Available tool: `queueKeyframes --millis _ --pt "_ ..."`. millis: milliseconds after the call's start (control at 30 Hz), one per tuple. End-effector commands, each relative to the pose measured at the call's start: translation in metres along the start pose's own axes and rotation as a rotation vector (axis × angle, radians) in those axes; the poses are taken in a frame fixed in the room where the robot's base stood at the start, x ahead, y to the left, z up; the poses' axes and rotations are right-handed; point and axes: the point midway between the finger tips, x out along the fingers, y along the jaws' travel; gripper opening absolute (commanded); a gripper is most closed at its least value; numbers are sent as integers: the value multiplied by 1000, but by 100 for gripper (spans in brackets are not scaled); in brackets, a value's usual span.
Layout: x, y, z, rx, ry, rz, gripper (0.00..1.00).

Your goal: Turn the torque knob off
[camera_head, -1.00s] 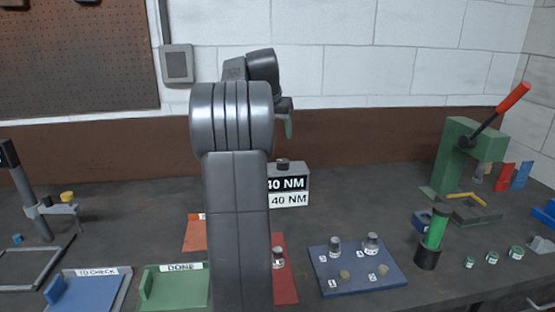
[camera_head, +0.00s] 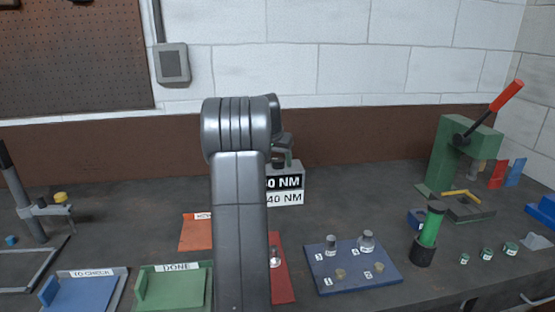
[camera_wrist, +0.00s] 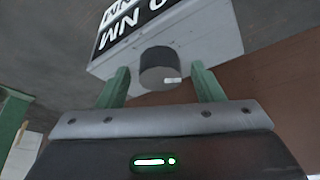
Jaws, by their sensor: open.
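In the wrist view the box (camera_wrist: 212,42) fills the top. Its dark round torque knob (camera_wrist: 157,66) sticks out toward my gripper, with a small light mark on it. My gripper (camera_wrist: 160,82) is open, with a green finger on each side of the knob and gaps visible. I cannot tell how deep the fingers reach. In the head view my gripper (camera_head: 283,158) is partly hidden behind my arm, just above the box.
A blue board (camera_head: 352,277) with several small pieces lies front right of the box. A red mat (camera_head: 282,278) is partly behind my arm. Green DONE (camera_head: 172,287) and blue TO CHECK (camera_head: 85,290) trays are front left. A green press (camera_head: 465,150) stands at right.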

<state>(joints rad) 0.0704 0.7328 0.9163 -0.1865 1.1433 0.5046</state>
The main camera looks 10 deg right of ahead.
Motion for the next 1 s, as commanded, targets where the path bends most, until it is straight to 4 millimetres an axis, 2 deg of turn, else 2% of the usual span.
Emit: queueKeyframes --millis 233,400,467,767,1000 --pt "1 0 0 0 0 0 59" --pt "0 0 0 0 0 0 25" --pt "0 0 0 0 0 0 16" --pt "-1 0 0 -29 0 -13 16" --pt "-2 2 -2 -147 0 -61 16"
